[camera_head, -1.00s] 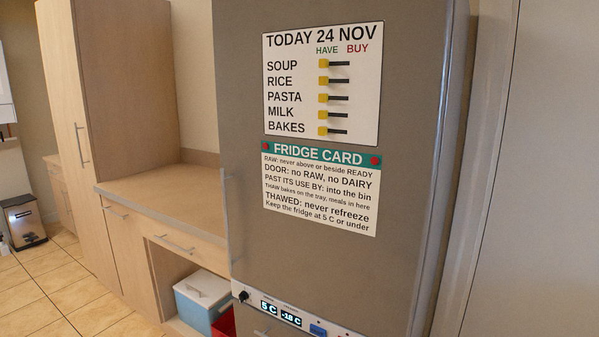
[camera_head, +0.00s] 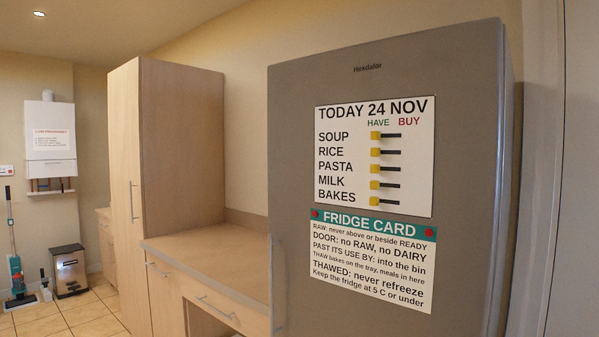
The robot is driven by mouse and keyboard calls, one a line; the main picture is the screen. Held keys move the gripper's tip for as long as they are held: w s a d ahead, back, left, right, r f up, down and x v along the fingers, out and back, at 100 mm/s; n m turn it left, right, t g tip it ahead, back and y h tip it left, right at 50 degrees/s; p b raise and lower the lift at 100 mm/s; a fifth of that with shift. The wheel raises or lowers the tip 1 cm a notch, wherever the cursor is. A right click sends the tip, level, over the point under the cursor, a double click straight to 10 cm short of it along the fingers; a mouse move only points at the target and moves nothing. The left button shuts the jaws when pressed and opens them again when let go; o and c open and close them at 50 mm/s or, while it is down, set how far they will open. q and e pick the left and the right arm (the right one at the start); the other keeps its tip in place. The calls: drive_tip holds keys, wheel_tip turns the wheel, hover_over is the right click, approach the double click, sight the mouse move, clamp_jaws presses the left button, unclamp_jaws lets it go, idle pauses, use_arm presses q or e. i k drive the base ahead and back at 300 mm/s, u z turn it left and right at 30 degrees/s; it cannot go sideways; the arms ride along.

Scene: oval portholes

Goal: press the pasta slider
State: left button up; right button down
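The pasta slider (camera_head: 375,168) is a small yellow knob on a short dark horizontal track, in the row marked PASTA. It sits at the left end of its track, under HAVE. It is the middle one of several sliders on a white board (camera_head: 334,125) headed TODAY 24 NOV, with rows SOUP, RICE, PASTA, MILK and BAKES. All the knobs are at the left, HAVE side. The board is on the grey fridge door (camera_head: 293,150). Neither of my grippers is in view.
A fridge card (camera_head: 372,262) is fixed below the board. Left of the fridge are a counter (camera_head: 205,255) and a tall wooden cabinet (camera_head: 180,150). A wall edges the right.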

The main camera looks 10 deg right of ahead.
sight(374, 168)
drive_tip(key=u, duration=1)
drive_tip(key=i, duration=1.9)
drive_tip(key=z, duration=3.15)
drive_tip(key=k, duration=0.5)
drive_tip(key=u, duration=1.65)
drive_tip(key=i, duration=1)
